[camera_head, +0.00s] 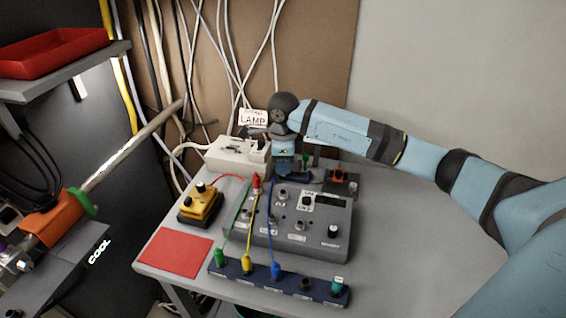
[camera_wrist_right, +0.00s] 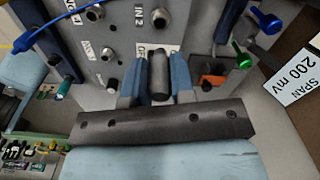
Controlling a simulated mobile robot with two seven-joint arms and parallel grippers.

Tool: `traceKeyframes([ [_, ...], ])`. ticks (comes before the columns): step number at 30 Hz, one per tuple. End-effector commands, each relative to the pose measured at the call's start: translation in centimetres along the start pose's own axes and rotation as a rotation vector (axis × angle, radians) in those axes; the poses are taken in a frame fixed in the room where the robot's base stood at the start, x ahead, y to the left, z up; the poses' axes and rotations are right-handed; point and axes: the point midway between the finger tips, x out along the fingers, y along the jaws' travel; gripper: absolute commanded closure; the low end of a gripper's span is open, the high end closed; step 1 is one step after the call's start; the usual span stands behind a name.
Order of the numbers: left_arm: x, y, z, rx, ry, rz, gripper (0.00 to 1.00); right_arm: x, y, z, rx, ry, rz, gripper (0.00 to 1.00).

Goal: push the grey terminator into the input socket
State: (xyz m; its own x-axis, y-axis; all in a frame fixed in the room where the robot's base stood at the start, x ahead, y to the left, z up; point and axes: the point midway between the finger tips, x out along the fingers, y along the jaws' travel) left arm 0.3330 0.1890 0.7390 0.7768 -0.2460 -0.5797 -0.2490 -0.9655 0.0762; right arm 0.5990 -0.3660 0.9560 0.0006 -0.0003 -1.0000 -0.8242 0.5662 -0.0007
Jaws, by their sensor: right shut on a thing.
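My right gripper (camera_head: 287,176) is over the back edge of the grey control box (camera_head: 262,238). In the right wrist view its two blue fingers (camera_wrist_right: 156,80) are shut on the dark grey cylindrical terminator (camera_wrist_right: 158,72). The terminator points at the box's grey panel (camera_wrist_right: 120,30), which carries several metal sockets. One socket (camera_wrist_right: 160,18) is beside the label IN 2. A label by the terminator is partly covered by a finger. I cannot tell whether the terminator touches a socket. The head view does not show the terminator clearly. My left gripper is not in view.
A blue strip (camera_head: 300,285) with coloured plugs lies in front of the box, and cables run between them. A yellow box (camera_head: 200,204), white LAMP unit (camera_head: 234,156) and red mat (camera_head: 174,252) are to the left. The table (camera_head: 410,250) is clear at right.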

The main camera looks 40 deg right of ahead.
Motion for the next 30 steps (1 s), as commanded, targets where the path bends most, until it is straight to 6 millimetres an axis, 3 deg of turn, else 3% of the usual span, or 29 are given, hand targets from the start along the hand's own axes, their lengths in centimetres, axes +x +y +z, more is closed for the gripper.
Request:
traceKeyframes([
  [15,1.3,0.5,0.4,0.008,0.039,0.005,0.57,4.8,0.0,0.0,0.0,0.0,0.001,1.0],
  [30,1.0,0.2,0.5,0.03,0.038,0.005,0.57,5.2,0.0,0.0,0.0,0.0,0.001,1.0],
])
